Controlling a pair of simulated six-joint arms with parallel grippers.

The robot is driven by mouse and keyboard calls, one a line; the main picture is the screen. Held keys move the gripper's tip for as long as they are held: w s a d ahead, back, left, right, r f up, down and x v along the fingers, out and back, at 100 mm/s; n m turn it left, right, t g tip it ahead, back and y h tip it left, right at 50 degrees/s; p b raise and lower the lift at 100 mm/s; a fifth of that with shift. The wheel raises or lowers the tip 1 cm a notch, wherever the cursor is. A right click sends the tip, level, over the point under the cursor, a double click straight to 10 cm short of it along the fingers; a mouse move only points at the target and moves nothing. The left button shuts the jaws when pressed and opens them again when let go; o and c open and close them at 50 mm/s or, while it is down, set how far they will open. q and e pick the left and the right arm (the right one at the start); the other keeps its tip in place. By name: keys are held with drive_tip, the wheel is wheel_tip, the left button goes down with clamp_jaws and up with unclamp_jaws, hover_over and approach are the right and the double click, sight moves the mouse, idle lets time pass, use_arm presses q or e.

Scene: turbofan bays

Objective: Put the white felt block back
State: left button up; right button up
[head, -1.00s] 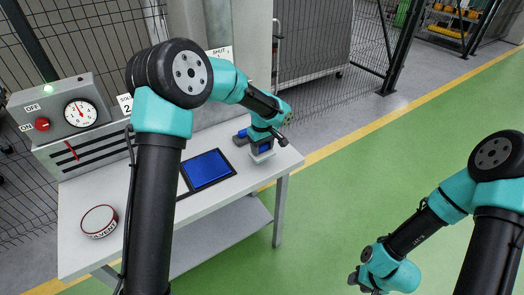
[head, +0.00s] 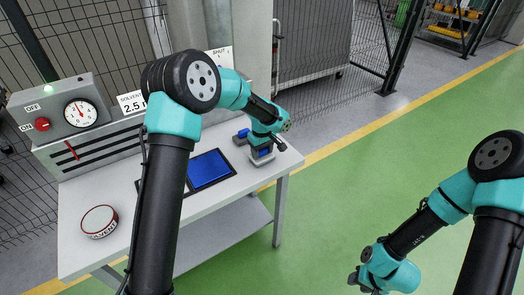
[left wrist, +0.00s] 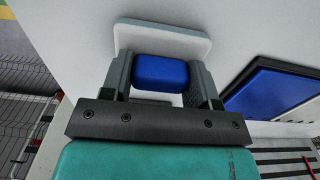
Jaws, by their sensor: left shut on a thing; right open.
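The felt block shows in the left wrist view as a blue grip (left wrist: 161,71) on a pale whitish plate (left wrist: 160,35). My left gripper (head: 263,151) is shut on the blue grip; its fingers stand on both sides of it in the left wrist view (left wrist: 163,85). In the head view the block (head: 262,159) is low at the table's right end, mostly hidden by the gripper. I cannot tell whether it touches the table. My right gripper (head: 357,279) is open and empty over the green floor, right of the table.
A blue panel in a black frame (head: 209,169) lies on the white table (head: 140,231), partly behind my left arm. Another blue and grey piece (head: 241,136) is behind my left gripper. A round solvent tin (head: 99,221) stands front left. A gauge box (head: 62,112) stands at the back.

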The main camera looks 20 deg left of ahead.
use_arm(q)
drive_tip(key=shift+f, duration=0.15)
drive_tip(key=o, duration=0.9)
wheel_tip(320, 180, up, 12)
drive_tip(key=shift+r, duration=0.2)
idle(0.5)
